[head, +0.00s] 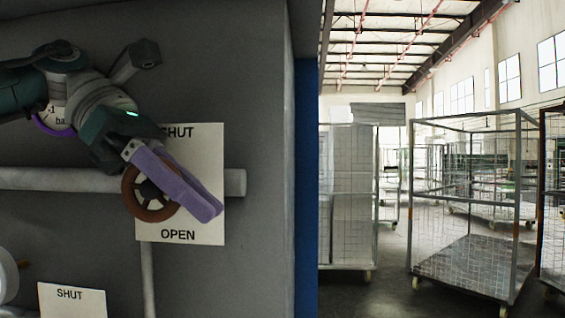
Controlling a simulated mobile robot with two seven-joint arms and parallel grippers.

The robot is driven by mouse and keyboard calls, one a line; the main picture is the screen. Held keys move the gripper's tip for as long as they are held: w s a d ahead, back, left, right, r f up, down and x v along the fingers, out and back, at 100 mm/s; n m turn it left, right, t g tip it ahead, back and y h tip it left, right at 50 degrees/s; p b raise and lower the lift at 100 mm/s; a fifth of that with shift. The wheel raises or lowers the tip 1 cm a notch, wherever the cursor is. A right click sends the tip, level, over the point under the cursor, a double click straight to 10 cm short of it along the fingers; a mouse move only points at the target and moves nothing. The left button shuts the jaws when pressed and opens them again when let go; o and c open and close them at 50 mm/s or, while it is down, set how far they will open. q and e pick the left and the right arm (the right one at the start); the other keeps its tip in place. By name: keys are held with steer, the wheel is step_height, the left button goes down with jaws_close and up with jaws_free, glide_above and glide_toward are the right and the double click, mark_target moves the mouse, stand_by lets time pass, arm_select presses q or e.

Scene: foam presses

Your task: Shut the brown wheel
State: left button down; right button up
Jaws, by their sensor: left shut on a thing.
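The brown wheel (133,197) is a small spoked handwheel in front of a white plate (211,145) at the left of the head view. The plate reads SHUT at the top and OPEN at the bottom. My left gripper (208,211) reaches in from the upper left, its purple fingers lying across the wheel and shut on it. The fingers hide the wheel's upper right part, and the exact contact cannot be seen. My right gripper is not in view.
A grey horizontal pipe (60,180) runs behind the wheel along the grey wall (260,90). A second SHUT plate (72,301) is at lower left. Wire cage trolleys (470,205) stand on the open floor to the right, beyond a blue post (306,190).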

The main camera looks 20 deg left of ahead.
arm_select(q)
steer(key=shift+a+f+y+p, duration=0.1)
steer(key=shift+f+y+p, duration=0.25)
steer(key=shift+y+p, duration=0.55)
steer(key=shift+f+g, duration=0.1)
steer(key=shift+g, duration=0.2)
steer(key=c, duration=0.8)
jaws_free()
steer(key=shift+c, duration=0.2)
steer(key=b+v, duration=0.1)
steer(key=v, duration=0.9)
steer(key=shift+s, duration=0.1)
